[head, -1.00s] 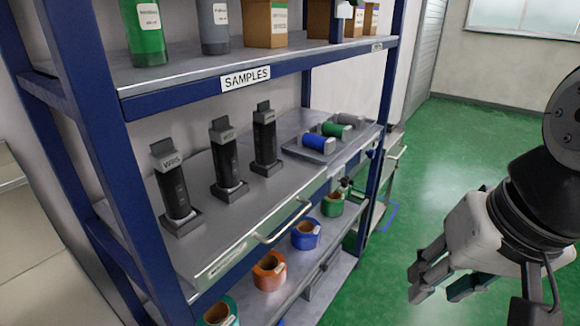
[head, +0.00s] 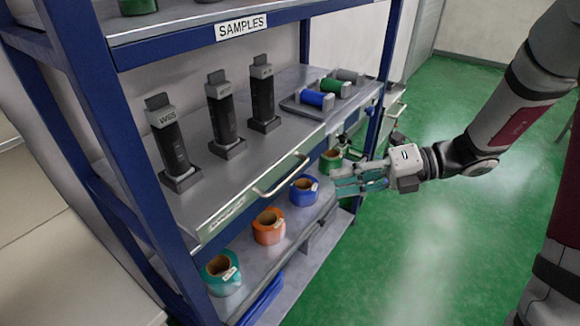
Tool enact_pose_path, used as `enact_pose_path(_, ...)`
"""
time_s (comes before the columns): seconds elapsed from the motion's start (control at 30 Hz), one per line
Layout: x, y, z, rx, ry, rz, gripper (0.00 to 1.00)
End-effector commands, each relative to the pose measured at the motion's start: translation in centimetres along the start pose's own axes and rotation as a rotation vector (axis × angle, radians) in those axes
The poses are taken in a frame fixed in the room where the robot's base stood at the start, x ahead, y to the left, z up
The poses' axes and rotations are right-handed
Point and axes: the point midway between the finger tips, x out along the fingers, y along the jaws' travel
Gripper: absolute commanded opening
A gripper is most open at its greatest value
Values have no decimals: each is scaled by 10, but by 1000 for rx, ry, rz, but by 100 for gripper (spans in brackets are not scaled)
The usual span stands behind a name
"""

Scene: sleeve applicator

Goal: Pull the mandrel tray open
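The grey tray (head: 225,180) is a wide flat slide-like shelf at mid height in the blue rack. A silver bar handle (head: 281,178) runs along its front edge. Three black upright devices in square stands (head: 178,180) stand on it. My gripper (head: 338,181) is right of the handle, pointing left towards the rack. Its fingers look apart, with nothing between them. It appears clear of the handle, though the exact depth gap cannot be told.
A small tray (head: 301,110) with blue, green and grey rolls sits at the tray's far end. Below, the lower shelf holds orange (head: 268,228), blue (head: 304,190) and teal (head: 221,275) tape rolls. Blue rack posts (head: 384,70) flank it. Green floor (head: 420,260) on the right is clear.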

Motion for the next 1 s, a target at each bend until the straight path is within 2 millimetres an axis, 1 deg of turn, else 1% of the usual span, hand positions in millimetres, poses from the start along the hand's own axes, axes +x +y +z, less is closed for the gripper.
enact_pose_path(0.03, -2, -13, 8, 101, -41, 31, 32)
enact_pose_path(0.1, -3, -26, 17, 218, -89, 68, 32)
enact_pose_path(0.2, -6, -39, 26, 331, -136, 107, 32)
enact_pose_path(0.33, -6, -45, 31, 392, -159, 129, 32)
enact_pose_path(0.43, 1, -45, 33, 399, -161, 132, 32)
enact_pose_path(0.57, 20, -42, 35, 396, -157, 132, 32)
enact_pose_path(0.8, 66, -38, 43, 395, -155, 131, 32)
enact_pose_path(1.0, 101, -34, 50, 394, -156, 130, 32)
